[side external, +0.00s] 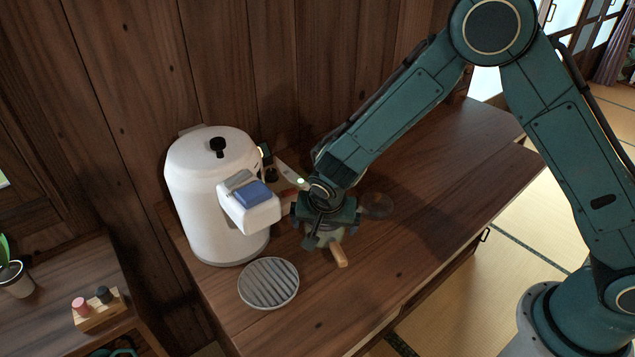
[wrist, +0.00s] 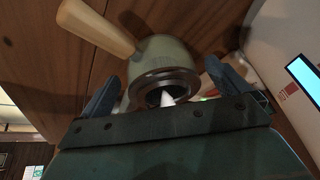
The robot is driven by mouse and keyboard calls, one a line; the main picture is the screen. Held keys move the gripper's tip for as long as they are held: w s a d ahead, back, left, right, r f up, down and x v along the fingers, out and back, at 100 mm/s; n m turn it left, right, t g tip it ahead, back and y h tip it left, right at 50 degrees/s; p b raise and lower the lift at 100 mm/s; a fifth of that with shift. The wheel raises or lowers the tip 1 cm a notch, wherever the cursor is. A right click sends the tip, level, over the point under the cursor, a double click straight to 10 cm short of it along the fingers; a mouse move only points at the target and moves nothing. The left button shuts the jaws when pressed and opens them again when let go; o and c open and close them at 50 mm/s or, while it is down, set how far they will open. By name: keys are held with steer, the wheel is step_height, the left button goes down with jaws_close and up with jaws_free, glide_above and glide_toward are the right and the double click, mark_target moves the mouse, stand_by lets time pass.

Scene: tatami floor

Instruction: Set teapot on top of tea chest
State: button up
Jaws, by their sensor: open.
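The teapot (wrist: 168,52) is grey-green with a pale wooden side handle (wrist: 95,25). In the side view only part of it shows beneath my gripper (side external: 322,228), with its handle (side external: 338,254) pointing toward the front. It stands on the wooden cabinet top (side external: 420,180). In the wrist view my gripper (wrist: 160,82) is open, with one finger on each side of the teapot's round dark opening. I cannot tell whether the fingers touch it. I cannot tell which wooden furniture is the tea chest; a lower wooden unit (side external: 60,260) stands at left.
A large white hot-water pot (side external: 205,190) stands close to the left of my gripper. A round slatted trivet (side external: 268,283) lies in front of it. A plant pot (side external: 15,280) and small stamp stand (side external: 97,308) sit on the lower unit. The cabinet top's right is clear.

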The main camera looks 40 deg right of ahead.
steer(key=v, duration=0.9)
stand_by(0.5)
steer(key=s+d+r+n+y, duration=0.1)
steer(key=s+d+r+n, duration=0.1)
steer(key=s+d+r, duration=0.45)
steer(key=s+d+r+n+y, duration=0.1)
steer(key=s+d+r+n, duration=0.2)
steer(key=r, duration=0.6)
steer(key=s+d+r+n+t, duration=0.1)
steer(key=s+d+n, duration=0.1)
steer(key=s, duration=0.5)
steer(key=s+d+r+n, duration=0.2)
steer(key=s+d, duration=0.1)
steer(key=s, duration=0.5)
steer(key=shift+s+d+r+t+y, duration=0.15)
steer(key=shift+s+d+t+y, duration=0.15)
steer(key=shift+d+t, duration=0.1)
